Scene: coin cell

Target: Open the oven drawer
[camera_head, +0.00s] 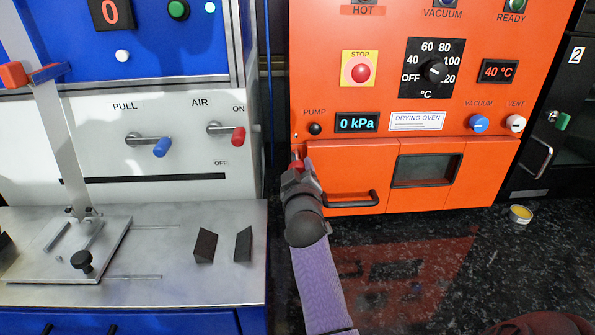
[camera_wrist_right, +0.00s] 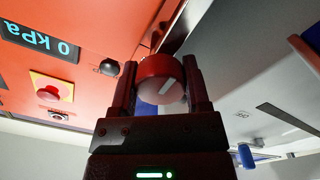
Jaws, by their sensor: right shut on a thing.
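The orange drying oven (camera_head: 388,22) stands right of centre in the head view. Its lower front has a panel with a dark bar handle (camera_head: 349,200) and a dark window (camera_head: 426,170); the panel looks flush with the oven front. My right gripper (camera_head: 298,167) is at the oven's lower left edge, left of and above the handle. It is shut on a round red knob with a pale mark, seen between the fingers in the wrist view (camera_wrist_right: 158,82). The gripper hides most of this knob in the head view. My left gripper is not in view.
A blue and white machine with a blue lever (camera_head: 161,147) and a red lever (camera_head: 238,136) stands at the left, behind a metal worktop (camera_head: 170,275). A small yellow-rimmed tin (camera_head: 521,214) sits on the dark speckled counter (camera_head: 450,290). The counter before the drawer is mostly clear.

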